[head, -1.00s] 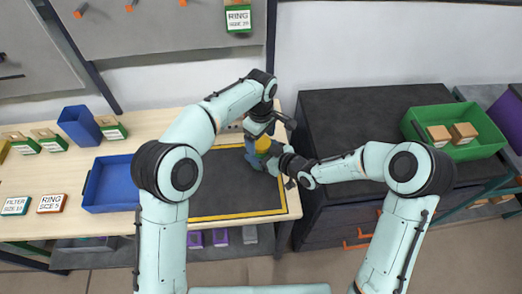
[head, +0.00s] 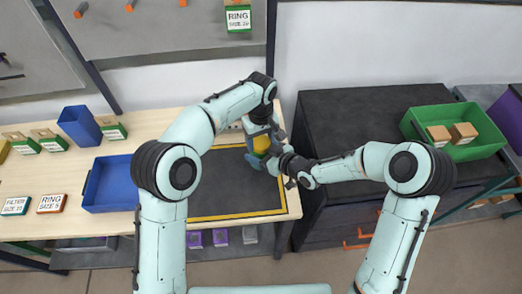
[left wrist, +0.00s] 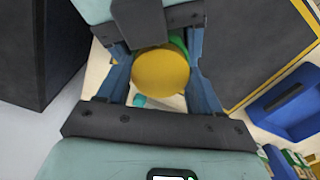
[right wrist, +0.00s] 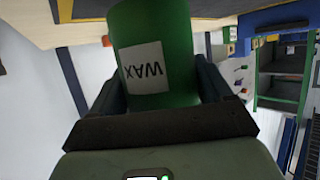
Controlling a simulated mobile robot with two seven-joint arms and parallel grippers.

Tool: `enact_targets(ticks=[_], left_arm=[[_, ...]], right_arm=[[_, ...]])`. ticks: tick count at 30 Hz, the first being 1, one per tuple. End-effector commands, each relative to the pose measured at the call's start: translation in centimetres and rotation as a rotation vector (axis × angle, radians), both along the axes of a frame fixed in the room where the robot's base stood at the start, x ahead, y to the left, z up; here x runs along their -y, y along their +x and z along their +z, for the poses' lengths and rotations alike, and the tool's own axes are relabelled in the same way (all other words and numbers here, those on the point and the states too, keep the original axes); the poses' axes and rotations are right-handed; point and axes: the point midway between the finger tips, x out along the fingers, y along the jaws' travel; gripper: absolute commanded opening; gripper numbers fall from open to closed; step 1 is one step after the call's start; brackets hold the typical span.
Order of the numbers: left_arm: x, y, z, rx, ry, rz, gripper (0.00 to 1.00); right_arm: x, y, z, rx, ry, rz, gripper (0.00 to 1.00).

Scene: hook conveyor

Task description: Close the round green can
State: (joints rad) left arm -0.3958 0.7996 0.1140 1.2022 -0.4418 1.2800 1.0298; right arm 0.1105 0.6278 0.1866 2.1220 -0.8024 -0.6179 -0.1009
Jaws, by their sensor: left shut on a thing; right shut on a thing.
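The round green can (right wrist: 182,95) with a white WAX label fills the middle of the right wrist view, between the fingers of my right gripper (right wrist: 158,88). The label reads upside down there. My right gripper is shut on the can. A round yellow lid (left wrist: 160,73) sits between the blue fingers of my left gripper (left wrist: 161,80), which is shut on it. Green of the can (left wrist: 179,43) shows just behind the lid in the left wrist view. In the head view, the lid (head: 261,143) is partly hidden by the grippers. I cannot tell whether it is fully seated.
Both grippers meet above the black mat (head: 235,195) with a yellow border. A blue tray (head: 110,184) is left of the mat. A dark cabinet (head: 345,120) stands to the right, with a green crate (head: 475,150) holding brown boxes. The mat's front is clear.

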Motion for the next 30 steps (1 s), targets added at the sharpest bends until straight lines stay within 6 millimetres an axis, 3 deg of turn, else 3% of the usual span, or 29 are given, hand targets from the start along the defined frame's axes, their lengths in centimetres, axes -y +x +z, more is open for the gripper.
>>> enact_targets(ticks=[6,17,18,20,30], left_arm=[[-0.01,0.05,0.0,0.001,0.0,-0.329,0.29],[-0.04,0.06,0.01,0.0,0.001,-0.389,0.29],[-0.04,0.06,0.01,0.001,0.0,-0.389,0.72],[-0.04,0.06,0.01,0.001,0.0,-0.389,0.91],[0.15,0.01,0.23,0.002,-0.003,-0.389,0.91]], right_arm=[[-0.03,0.05,0.14,0.003,0.001,0.001,0.0],[-0.02,0.05,0.12,0.003,0.001,0.001,0.0],[-0.02,0.05,0.12,0.003,0.002,0.0,0.0],[-0.02,0.05,0.12,0.003,0.002,0.0,0.0],[-0.13,0.03,0.18,0.004,0.001,0.003,0.0]])
